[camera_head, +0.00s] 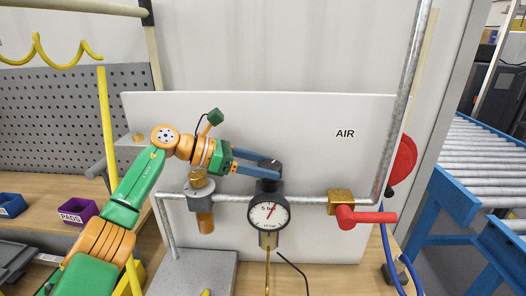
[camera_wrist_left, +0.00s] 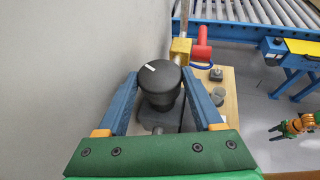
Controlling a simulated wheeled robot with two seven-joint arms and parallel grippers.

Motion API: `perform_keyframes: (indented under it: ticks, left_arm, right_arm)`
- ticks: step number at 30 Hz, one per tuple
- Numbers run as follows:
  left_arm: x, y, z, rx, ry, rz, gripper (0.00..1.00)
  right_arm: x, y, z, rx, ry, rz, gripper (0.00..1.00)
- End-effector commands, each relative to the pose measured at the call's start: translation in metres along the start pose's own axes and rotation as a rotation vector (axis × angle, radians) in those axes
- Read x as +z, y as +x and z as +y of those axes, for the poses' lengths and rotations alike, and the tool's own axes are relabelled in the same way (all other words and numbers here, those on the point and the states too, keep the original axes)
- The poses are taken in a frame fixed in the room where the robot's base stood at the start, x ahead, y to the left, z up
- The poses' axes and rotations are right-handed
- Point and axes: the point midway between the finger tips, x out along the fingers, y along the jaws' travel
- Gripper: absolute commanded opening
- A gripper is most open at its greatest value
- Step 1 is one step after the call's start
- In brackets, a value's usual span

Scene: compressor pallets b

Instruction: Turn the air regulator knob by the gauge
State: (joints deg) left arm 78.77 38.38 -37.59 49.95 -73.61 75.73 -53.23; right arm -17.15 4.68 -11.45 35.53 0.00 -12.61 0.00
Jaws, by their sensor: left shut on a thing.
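The black air regulator knob (camera_head: 272,165) stands on top of the regulator, just above the round pressure gauge (camera_head: 268,214), on the grey pipe in front of the white AIR panel. My left gripper (camera_head: 268,168) reaches in from the left and its blue fingers are shut on the knob. In the left wrist view the knob (camera_wrist_left: 160,84) is a black cylinder between the two fingers of the gripper (camera_wrist_left: 160,92). A white mark on its top points to the upper left. The gauge needle points up and slightly right. The gauge is hidden in the wrist view.
A red-handled valve (camera_head: 362,214) sits on the pipe to the right. A brass-topped fitting (camera_head: 200,190) is on the pipe to the left, below my arm. The white panel (camera_head: 320,160) stands close behind. A blue-framed roller conveyor (camera_head: 485,150) is far right.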

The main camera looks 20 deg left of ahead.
Motion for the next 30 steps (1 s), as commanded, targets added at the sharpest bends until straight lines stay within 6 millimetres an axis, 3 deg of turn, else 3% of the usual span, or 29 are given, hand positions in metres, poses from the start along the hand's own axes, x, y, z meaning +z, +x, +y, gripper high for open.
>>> perform_keyframes:
  ticks: [7,26,27,28,30]
  left_arm:
    - [0.0016,0.0001,0.0009,-0.059,0.026,0.000,0.12]
    - [-0.0006,0.0006,0.0012,-0.086,0.040,0.003,0.12]
    - [-0.0006,0.0006,0.0013,-0.086,0.039,0.003,0.70]
    - [-0.0007,0.0006,0.0013,-0.086,0.039,0.003,0.78]
    - [-0.0006,0.0006,0.0013,-0.086,0.039,0.003,0.80]
  right_arm:
    - [-0.0009,-0.0098,-0.0002,-0.001,0.000,0.000,0.50]
    - [-0.0010,-0.0117,-0.0016,-0.003,0.001,0.000,0.50]
    - [-0.0010,-0.0117,-0.0016,-0.003,0.001,0.000,0.50]
    - [-0.0010,-0.0117,-0.0016,-0.003,0.001,0.000,0.50]
    - [-0.0010,-0.0117,-0.0017,-0.003,0.001,0.000,0.50]
